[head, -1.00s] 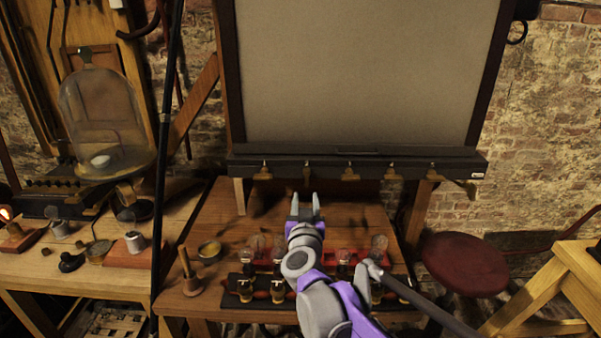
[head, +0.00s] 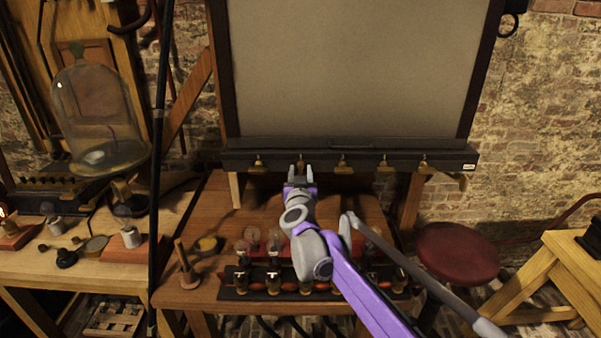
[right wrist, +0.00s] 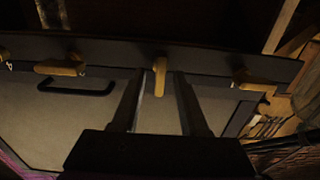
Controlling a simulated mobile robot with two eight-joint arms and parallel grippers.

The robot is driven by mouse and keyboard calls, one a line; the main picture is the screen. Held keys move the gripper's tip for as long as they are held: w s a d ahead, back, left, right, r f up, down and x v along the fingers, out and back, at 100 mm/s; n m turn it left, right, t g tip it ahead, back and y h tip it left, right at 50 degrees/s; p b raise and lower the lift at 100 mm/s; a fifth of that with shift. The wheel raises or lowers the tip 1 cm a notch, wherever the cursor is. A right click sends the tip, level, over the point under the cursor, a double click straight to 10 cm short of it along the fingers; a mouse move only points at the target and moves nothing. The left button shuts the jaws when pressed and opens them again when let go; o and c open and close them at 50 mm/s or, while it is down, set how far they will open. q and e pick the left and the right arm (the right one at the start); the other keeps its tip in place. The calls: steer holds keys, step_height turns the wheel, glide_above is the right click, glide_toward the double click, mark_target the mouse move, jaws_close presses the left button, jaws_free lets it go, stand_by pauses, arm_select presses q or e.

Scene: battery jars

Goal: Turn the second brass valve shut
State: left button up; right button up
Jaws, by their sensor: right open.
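A row of brass valves sits along the dark rail (head: 440,158) under the large pale panel. The second valve from the left (right wrist: 160,70) stands between the fingers of my right gripper (head: 300,172); in the head view the gripper largely hides it. My right gripper is open, one finger on each side of this valve, and contact cannot be told. In the right wrist view its handle points along the fingers, while a neighbouring valve (right wrist: 60,67) lies crosswise. The first valve (head: 259,164) and third valve (head: 341,164) flank it. My left gripper is not in view.
Below my right arm, the wooden table (head: 215,215) carries glass jars (head: 252,238) and a dark strip with brass fittings (head: 272,283). A glass bell jar (head: 97,115) stands at left. A red round stool (head: 457,255) is at right. A dark handle (right wrist: 78,88) lies near the valves.

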jaws_close()
steer(key=shift+m, duration=0.3)
steer(key=m, duration=0.4)
steer(key=shift+d, duration=0.1)
steer(key=shift+d+f+m+p, duration=0.15)
steer(key=shift+m+p, duration=0.5)
steer(key=shift+m, duration=2.65)
steer(key=shift+f+m+p, duration=0.1)
steer(key=shift+m+p, duration=0.55)
steer(key=shift+m, duration=2.65)
jaws_free()
